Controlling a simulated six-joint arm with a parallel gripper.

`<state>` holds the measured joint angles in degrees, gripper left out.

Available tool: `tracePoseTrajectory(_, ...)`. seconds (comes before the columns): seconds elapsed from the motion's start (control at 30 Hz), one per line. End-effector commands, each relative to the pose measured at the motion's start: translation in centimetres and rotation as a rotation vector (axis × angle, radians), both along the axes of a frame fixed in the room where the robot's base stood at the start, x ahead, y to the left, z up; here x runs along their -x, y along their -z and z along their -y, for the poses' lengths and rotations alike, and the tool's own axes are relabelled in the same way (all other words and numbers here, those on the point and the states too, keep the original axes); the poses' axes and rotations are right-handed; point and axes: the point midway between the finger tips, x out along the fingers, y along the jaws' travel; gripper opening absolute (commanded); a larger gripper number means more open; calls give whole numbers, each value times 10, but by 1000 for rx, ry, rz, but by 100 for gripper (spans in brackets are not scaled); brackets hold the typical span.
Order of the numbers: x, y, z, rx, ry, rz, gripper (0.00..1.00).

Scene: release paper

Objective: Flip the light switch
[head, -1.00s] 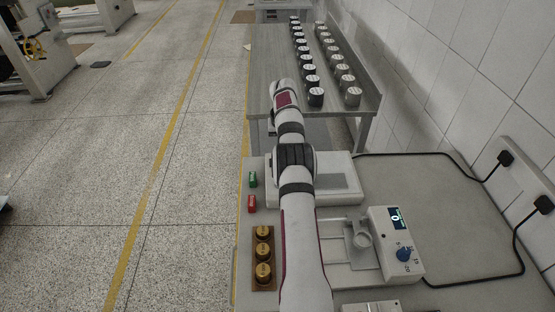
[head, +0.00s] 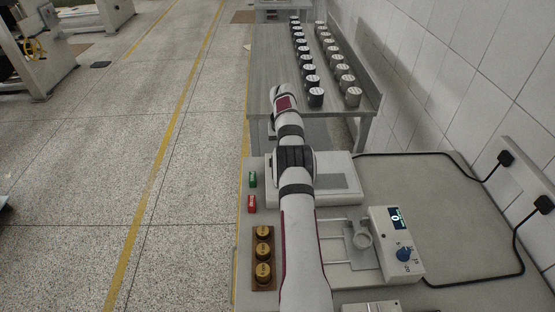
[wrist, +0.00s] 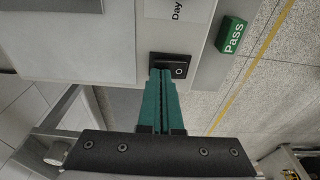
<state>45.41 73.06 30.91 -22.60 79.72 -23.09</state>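The light switch (wrist: 178,66) is a small black rocker with a round white mark, set in the edge of a pale device in the wrist view. My gripper (wrist: 161,73) has two teal fingers, pressed together with nothing between them. Their tips are at the left part of the switch and overlap it in the picture; whether they touch it I cannot tell. In the head view my arm covers the gripper and the switch, and only the pale device (head: 345,162) shows beside the arm.
A green "Pass" block (wrist: 232,35) lies beside the switch; it shows also in the head view (head: 253,179), with a red block (head: 251,204). A brown holder with brass weights (head: 263,257) and a tester with a blue knob (head: 403,254) flank my arm. A bench with dark cylinders stands beyond.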

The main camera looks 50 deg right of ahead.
Motion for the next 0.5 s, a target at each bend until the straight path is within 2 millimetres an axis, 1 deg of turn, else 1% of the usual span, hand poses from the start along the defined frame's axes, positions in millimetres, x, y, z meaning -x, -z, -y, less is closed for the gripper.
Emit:
tracePoseTrajectory(0.17, 0, 3, 0, -1, 0, -1, 0)
tracePoseTrajectory(0.27, 0, 2, 0, 0, -1, 0, 0)
tracePoseTrajectory(0.5, 0, -24, 0, 1, 0, 1, 0)
